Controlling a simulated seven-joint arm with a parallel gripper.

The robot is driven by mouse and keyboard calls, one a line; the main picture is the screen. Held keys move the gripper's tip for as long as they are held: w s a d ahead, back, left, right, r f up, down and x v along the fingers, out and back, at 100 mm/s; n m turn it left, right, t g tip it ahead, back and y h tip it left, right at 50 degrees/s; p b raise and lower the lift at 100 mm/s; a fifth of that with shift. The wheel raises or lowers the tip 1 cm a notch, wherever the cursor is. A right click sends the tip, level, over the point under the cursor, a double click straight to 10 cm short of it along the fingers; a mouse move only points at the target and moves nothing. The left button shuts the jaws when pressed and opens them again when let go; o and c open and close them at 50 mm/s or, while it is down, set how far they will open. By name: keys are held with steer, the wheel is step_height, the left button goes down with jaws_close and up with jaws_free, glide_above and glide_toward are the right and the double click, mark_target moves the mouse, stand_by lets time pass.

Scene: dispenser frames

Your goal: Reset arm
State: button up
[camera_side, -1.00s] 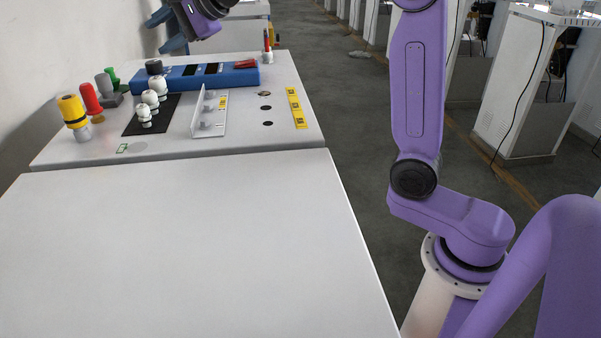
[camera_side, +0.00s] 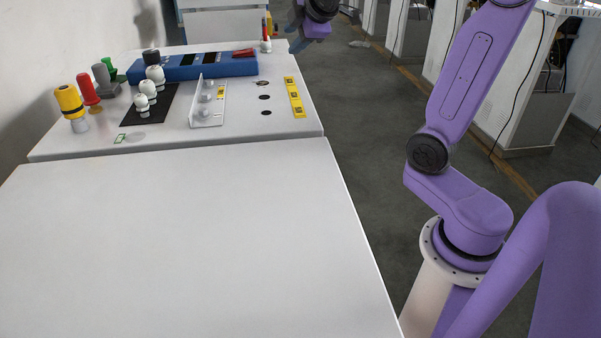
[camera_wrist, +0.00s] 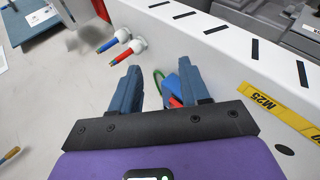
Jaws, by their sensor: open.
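My gripper (camera_side: 298,42) is at the top of the side view, above the floor just right of the worktable's (camera_side: 170,133) far right corner. Its upper part is cut off by the frame edge. In the wrist view my gripper's two dark blue fingers (camera_wrist: 157,84) are spread apart, with nothing held between them. A blue and red item and a green loop (camera_wrist: 158,80) show beyond the gap, partly hidden by the right finger. My purple arm leans to the upper right in the side view.
A blue block (camera_side: 195,67), white knobs on a black mat (camera_side: 165,106), a metal bracket (camera_side: 207,120), and yellow labels (camera_side: 294,96) are on the far table. Yellow (camera_side: 69,101) and red (camera_side: 87,88) cylinders stand left. The near white tabletop (camera_side: 180,240) is clear. White cabinets stand right.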

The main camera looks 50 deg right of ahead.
steer(key=s+f+n+g+y, duration=0.15)
steer(key=s+f+g, duration=0.35)
steer(key=s+f, duration=0.6)
steer(key=s+a+f+g, duration=0.3)
steer(key=s+a+f, duration=0.1)
steer(key=s, duration=0.4)
steer(key=s+a+f+g, duration=0.25)
steer(key=s+a, duration=0.25)
steer(key=s, duration=0.3)
steer(key=s+a+t+y, duration=0.1)
steer(key=s+a+y, duration=0.1)
steer(key=s+a, duration=0.3)
steer(key=a+m, duration=0.1)
steer(key=a, duration=0.2)
steer(key=shift+r, duration=0.15)
